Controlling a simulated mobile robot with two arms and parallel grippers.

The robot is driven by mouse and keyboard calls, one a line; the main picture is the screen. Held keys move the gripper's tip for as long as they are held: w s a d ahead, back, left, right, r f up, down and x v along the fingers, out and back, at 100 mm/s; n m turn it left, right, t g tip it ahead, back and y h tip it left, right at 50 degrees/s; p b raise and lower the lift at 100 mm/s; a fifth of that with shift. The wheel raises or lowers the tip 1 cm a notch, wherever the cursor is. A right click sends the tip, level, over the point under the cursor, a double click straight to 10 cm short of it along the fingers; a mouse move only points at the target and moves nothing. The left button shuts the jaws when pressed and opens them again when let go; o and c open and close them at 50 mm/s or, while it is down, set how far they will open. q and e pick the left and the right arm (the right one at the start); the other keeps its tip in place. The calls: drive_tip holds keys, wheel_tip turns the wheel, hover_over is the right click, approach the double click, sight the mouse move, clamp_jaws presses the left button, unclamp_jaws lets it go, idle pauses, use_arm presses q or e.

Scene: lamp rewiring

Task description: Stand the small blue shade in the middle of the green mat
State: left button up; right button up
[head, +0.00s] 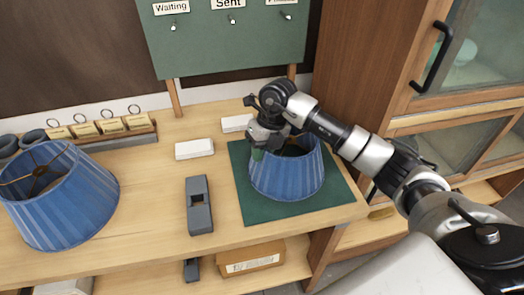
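The small blue shade (287,178) is upright over the green mat (335,194), near its middle, wide end down. Its lower rim appears to rest on the mat. My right gripper (259,151) is at the left part of the shade's top rim, pointing down. Its fingers overlap the rim, and the hand hides part of the top opening. I cannot tell whether the fingers are closed on the rim or apart. My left gripper is not in view.
A larger blue shade (65,200) stands at the left. A grey block-like tool (199,205) and two white boxes (194,149) (236,123) lie near the mat. A green board (225,40) with labelled hooks stands behind. A wooden cabinet (365,70) is at the right.

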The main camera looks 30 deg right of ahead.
drive_tip(key=shift+o, duration=0.8)
drive_tip(key=b+v, duration=0.2)
drive_tip(key=v, duration=1)
